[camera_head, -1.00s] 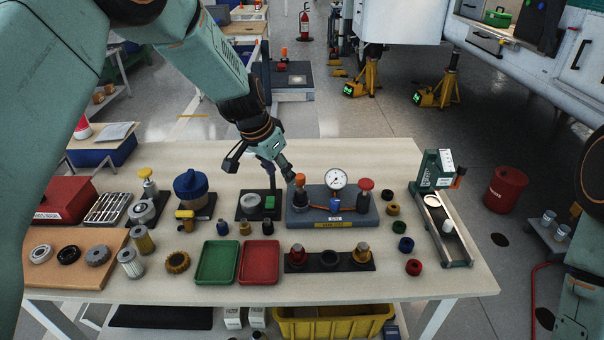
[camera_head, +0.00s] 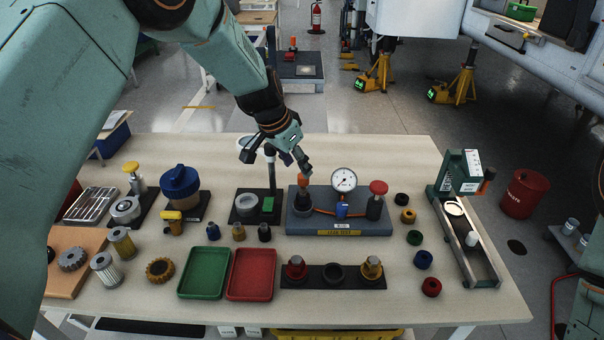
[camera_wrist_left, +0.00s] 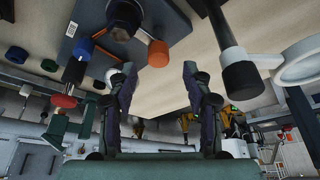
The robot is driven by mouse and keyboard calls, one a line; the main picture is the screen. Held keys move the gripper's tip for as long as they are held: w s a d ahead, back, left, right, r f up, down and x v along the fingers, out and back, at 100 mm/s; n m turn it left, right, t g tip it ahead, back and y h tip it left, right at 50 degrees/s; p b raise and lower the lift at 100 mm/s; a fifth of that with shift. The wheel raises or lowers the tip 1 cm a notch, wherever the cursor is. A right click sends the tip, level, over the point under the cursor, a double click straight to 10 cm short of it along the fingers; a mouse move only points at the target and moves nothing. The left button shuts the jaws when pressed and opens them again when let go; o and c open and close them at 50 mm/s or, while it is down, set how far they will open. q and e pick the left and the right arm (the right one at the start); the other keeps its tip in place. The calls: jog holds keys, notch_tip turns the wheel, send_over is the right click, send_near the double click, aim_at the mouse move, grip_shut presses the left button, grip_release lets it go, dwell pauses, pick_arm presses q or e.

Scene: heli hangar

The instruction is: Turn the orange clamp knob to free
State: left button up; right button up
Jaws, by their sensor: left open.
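The orange clamp knob (camera_head: 303,181) stands upright on a dark base at the left end of the blue-grey leak test fixture (camera_head: 340,228). My left gripper (camera_head: 277,161) is open and empty, behind and above the knob, with one finger close to the knob's top. In the left wrist view the knob (camera_wrist_left: 158,53) shows just beyond and between the two spread fingertips (camera_wrist_left: 155,78). I cannot tell whether any finger touches it. My right gripper is out of view.
The fixture also carries a pressure gauge (camera_head: 344,180) and a red knob (camera_head: 378,187). A stand with a white ring (camera_head: 248,143) is close on the gripper's left. Green (camera_head: 204,286) and red (camera_head: 268,290) trays lie in front. Several coloured caps lie to the right.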

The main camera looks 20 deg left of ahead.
aim_at(301, 176)
pick_arm(q)
jog(key=x, duration=0.4)
jog(key=shift+d+f+b, duration=0.15)
jog(key=shift+f+b, duration=0.05)
jog(key=shift+b, duration=0.1)
grip_shut()
dwell(0.3)
